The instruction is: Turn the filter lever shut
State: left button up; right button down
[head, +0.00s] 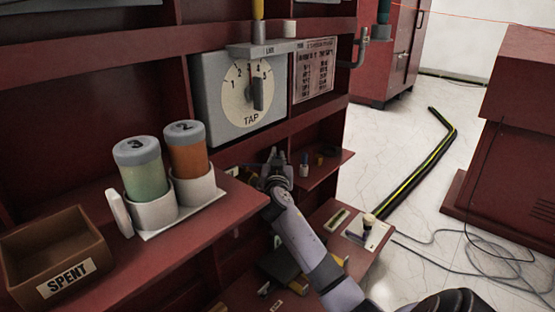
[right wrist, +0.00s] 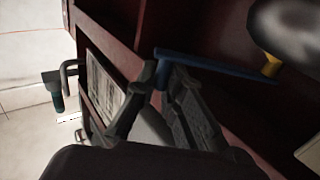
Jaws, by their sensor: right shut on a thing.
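A blue lever (right wrist: 215,66) shows in the right wrist view as a long bar with a short bent end; a yellow piece (right wrist: 271,66) sits by its far end. My right gripper (right wrist: 161,80) is shut on the bent end, one finger on each side of it. In the head view my right gripper (head: 276,162) is below the TAP dial box, at the opening under the shelf; the lever is mostly hidden there. No label on the lever can be read. My left gripper is not in view.
The TAP dial (head: 251,92) is above my gripper. Two canisters stand in a white holder (head: 154,217) on the left shelf, beside the SPENT box (head: 60,262). A grey pipe with a teal handle (head: 383,18) is at right. A hose and cables lie on the floor.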

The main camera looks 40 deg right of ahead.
dwell(0.3)
jog(key=c, duration=1.7)
grip_release()
jog(key=v, duration=1.2)
jog(key=shift+w, duration=0.1)
jog(key=shift+c, duration=0.3)
